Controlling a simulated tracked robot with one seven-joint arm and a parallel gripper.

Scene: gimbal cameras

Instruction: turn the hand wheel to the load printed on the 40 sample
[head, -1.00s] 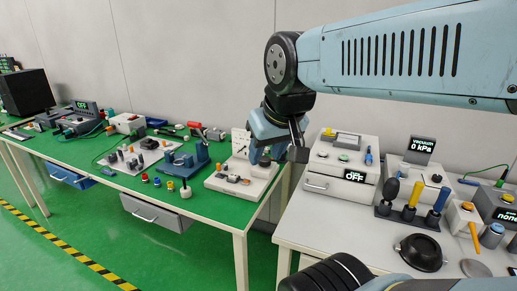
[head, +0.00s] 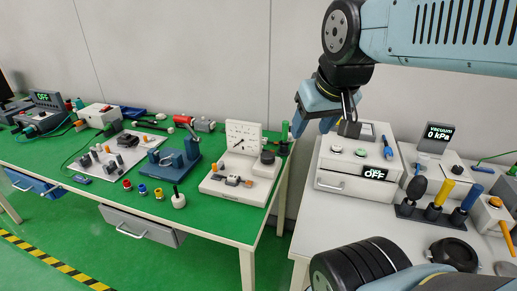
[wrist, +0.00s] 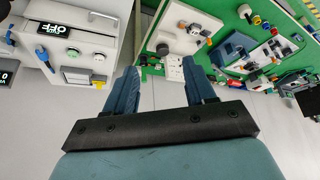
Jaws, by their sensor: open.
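The white tester (head: 228,192) stands at the right end of the green table, with an upright white scale panel (head: 243,134). A dark round knob, seemingly the hand wheel (head: 267,157), sits on a white block at its right. Several small grey and brown samples (head: 233,180) lie on its base; no printed numbers are readable. The tester also shows upside down in the wrist view (wrist: 178,42). My gripper (head: 312,122) is raised to the right of the tester, apart from the wheel. In the wrist view its blue fingers (wrist: 161,88) are spread with nothing between them.
A white box with an OFF display (head: 345,180) stands on the pale table right of the tester. Dark, yellow and blue handled tools (head: 434,212) stand beyond it. A blue press (head: 178,160) is left of the tester. A green-topped post (head: 284,135) stands behind the wheel.

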